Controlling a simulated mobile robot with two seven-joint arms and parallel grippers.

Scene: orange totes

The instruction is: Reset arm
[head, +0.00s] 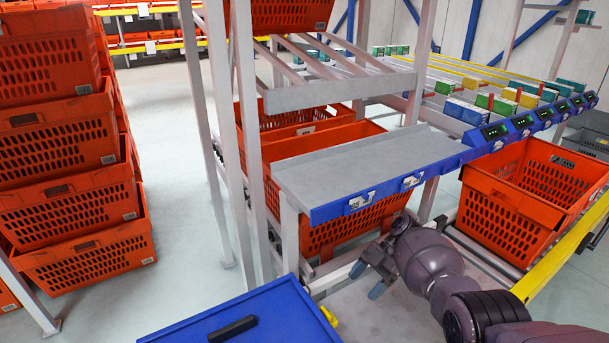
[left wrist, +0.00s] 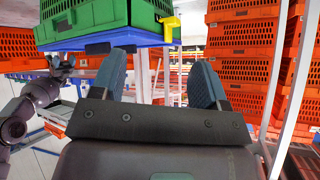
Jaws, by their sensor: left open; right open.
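My right gripper (head: 366,280) is in the head view, low in front of the shelf, its two grey-blue fingers apart and nothing between them. It also shows at the left of the left wrist view (left wrist: 62,66). My left gripper (left wrist: 158,80) is seen only in the left wrist view. Its two blue fingers are wide apart, with nothing held between them. A green tote (left wrist: 90,15) on a blue surface (left wrist: 75,43) shows beyond the left fingers. The left arm is outside the head view.
An orange tote (head: 508,232) stands right of my right arm, by a yellow rail (head: 560,262). A grey shelf with a blue edge (head: 345,160) is above the right gripper. Stacked orange totes (head: 65,135) stand left. A blue panel (head: 275,310) is at the bottom. Floor between is clear.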

